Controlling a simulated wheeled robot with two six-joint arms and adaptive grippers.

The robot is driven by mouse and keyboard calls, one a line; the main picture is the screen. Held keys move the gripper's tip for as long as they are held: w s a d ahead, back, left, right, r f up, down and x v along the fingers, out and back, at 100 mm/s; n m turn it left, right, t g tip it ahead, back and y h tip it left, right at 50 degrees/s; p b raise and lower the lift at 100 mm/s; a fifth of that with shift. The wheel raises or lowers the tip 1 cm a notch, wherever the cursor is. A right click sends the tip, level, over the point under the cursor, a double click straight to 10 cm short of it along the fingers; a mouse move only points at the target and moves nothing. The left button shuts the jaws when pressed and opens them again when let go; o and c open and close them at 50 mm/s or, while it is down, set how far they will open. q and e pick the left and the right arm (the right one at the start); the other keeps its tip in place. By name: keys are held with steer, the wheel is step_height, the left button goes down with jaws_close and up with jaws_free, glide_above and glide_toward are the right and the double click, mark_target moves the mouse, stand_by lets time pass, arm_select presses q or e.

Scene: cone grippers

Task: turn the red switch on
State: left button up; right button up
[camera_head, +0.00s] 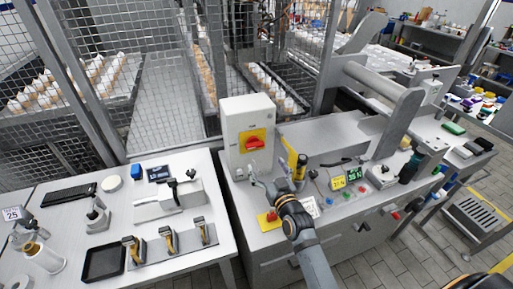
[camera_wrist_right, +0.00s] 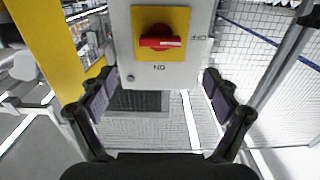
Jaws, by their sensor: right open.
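The red switch (camera_head: 254,143) is a rotary knob on a yellow plate, on the front of a light grey box (camera_head: 234,140) standing on the right-hand table. In the right wrist view the knob (camera_wrist_right: 160,43) lies level across the plate. Its white mark points right, toward a label at that side; an upside-down "ON" is printed below the plate. My right gripper (camera_head: 262,178) is open and empty, just in front of and below the switch. Its two fingers (camera_wrist_right: 160,97) are spread wide, apart from the knob. My left gripper is out of view.
A yellow post (camera_head: 289,154) stands close to the right of the box. A red button on a yellow base (camera_head: 270,217) sits near my right arm. A wire mesh fence (camera_head: 155,75) runs behind the tables. The left table (camera_head: 75,228) holds several tools.

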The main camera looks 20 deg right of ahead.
mark_target(256, 146)
steer(key=w+p, duration=0.1)
steer(key=w, duration=0.9)
steer(key=shift+a+p, duration=0.2)
steer(key=shift+p, duration=0.2)
steer(key=c, duration=1.2)
steer(key=shift+o, duration=0.2)
